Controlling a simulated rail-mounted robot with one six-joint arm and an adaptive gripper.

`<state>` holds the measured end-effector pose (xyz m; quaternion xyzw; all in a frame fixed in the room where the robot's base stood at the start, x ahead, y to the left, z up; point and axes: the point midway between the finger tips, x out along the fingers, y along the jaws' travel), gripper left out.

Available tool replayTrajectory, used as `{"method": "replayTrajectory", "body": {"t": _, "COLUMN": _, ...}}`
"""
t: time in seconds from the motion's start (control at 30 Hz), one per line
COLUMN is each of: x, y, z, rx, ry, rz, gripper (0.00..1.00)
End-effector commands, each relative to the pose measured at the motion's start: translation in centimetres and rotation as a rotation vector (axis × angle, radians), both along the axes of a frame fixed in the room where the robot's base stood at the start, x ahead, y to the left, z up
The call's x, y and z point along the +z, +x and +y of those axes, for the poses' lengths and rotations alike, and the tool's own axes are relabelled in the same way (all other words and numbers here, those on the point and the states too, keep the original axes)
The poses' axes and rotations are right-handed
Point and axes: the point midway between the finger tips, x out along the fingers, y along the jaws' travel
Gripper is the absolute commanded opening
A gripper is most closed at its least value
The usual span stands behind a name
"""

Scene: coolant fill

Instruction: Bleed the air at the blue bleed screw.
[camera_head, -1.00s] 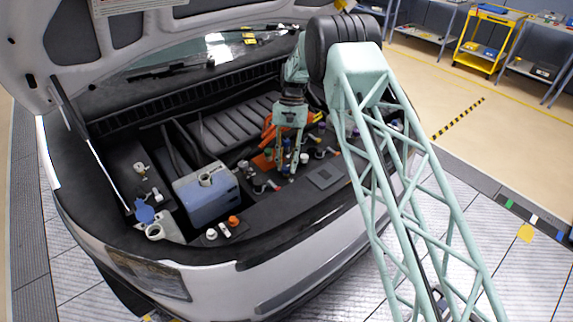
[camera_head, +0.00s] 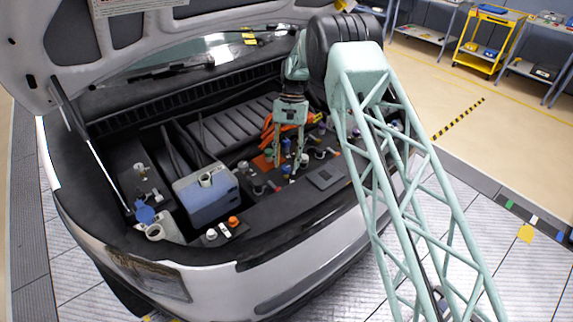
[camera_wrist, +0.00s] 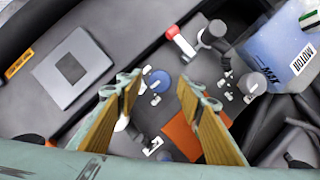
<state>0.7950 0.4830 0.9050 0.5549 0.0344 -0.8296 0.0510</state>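The blue bleed screw (camera_wrist: 157,80) shows in the wrist view as a round blue cap, lying between and just beyond my two fingertips. In the head view it is a small blue spot (camera_head: 287,169) among the engine bay fittings, below my gripper (camera_head: 288,163). My gripper, also in the wrist view (camera_wrist: 156,88), is open with its yellow-padded fingers apart on either side of the screw's line. Nothing is held. I see a gap between the cap and each finger; the height of the tips above it is hard to tell.
A red-handled valve (camera_wrist: 181,42) stands close to the screw. An orange plate (camera_wrist: 185,138), a blue tank (camera_head: 208,197) and a grey panel (camera_wrist: 72,68) lie around it. Several small caps and orange cables (camera_head: 267,130) crowd the bay. The raised hood (camera_head: 62,45) hangs over the far left.

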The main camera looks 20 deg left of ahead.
Motion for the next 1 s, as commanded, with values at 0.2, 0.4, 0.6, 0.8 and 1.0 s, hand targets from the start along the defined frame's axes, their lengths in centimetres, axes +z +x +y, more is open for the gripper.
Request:
{"method": "replayTrajectory", "body": {"t": 0.2, "x": 2.4, "y": 1.0, "z": 0.1, "rx": 0.000, "ry": 0.001, "rz": -0.001, "gripper": 0.34}}
{"method": "replayTrajectory", "body": {"t": 0.4, "x": 5.1, "y": 2.1, "z": 0.2, "rx": 0.000, "ry": 0.001, "rz": -0.001, "gripper": 0.34}}
{"method": "replayTrajectory", "body": {"t": 0.6, "x": 7.6, "y": 3.1, "z": 0.4, "rx": 0.000, "ry": 0.000, "rz": -0.001, "gripper": 0.34}}
{"method": "replayTrajectory", "body": {"t": 0.8, "x": 9.3, "y": 3.8, "z": 0.4, "rx": 0.000, "ry": 0.000, "rz": 0.001, "gripper": 0.34}}
{"method": "replayTrajectory", "body": {"t": 1.0, "x": 9.9, "y": 4.0, "z": 0.5, "rx": 0.000, "ry": -0.001, "rz": 0.001, "gripper": 0.34}}
